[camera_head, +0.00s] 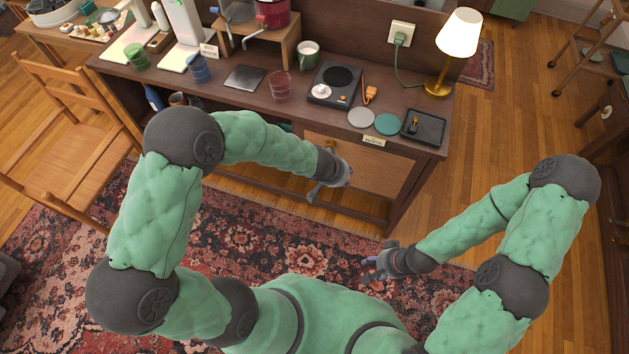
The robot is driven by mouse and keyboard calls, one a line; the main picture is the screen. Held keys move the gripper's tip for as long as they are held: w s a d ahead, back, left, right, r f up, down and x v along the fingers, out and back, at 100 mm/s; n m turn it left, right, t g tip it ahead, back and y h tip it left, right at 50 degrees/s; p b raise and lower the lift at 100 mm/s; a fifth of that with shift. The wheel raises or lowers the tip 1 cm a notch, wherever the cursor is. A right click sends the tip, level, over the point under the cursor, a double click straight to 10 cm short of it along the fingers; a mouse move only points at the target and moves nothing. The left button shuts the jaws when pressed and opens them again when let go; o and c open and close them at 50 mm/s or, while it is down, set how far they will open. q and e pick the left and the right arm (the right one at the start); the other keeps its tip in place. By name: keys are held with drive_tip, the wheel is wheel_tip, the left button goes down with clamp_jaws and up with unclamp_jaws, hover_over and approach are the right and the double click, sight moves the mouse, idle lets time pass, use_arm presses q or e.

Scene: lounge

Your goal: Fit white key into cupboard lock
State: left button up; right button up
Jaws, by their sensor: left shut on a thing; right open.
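The cupboard door (381,170) is a woven tan panel in a dark wood frame, at the right of the sideboard's front. It looks closed. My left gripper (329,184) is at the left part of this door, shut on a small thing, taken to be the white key. The key and the lock are too small or hidden behind the gripper to make out, so I cannot tell whether they touch. My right gripper (373,264) is open and empty, low over the rug and apart from the cupboard.
A wooden chair (75,150) stands at left. The patterned rug (270,235) is clear.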

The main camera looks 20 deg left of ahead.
use_arm(q)
drive_tip(key=shift+w+a+f+h+b, duration=0.1)
drive_tip(key=shift+w+f+h+b, duration=0.15)
drive_tip(key=shift+f+h, duration=0.5)
drive_tip(key=shift+w+a+f+h+b, duration=0.1)
drive_tip(key=shift+w+f+h, duration=0.15)
drive_tip(key=shift+f+h, duration=0.45)
drive_tip(key=s+a+f+n+t+h+b, duration=0.25)
drive_tip(key=a+f+t+h+b, duration=0.2)
drive_tip(key=a+h, duration=0.5)
drive_tip(key=w+y, duration=0.1)
drive_tip(key=w, duration=0.6)
drive_tip(key=shift+r+n+t+b, duration=0.15)
drive_tip(key=shift+n+t+b, duration=0.2)
drive_tip(key=shift+n+t, duration=0.1)
drive_tip(key=shift+m+b, duration=0.3)
drive_tip(key=shift+m, duration=0.1)
drive_tip(key=shift+w+d+b, duration=0.1)
drive_tip(key=shift+w+b, duration=0.35)
drive_tip(key=shift+w, duration=0.9)
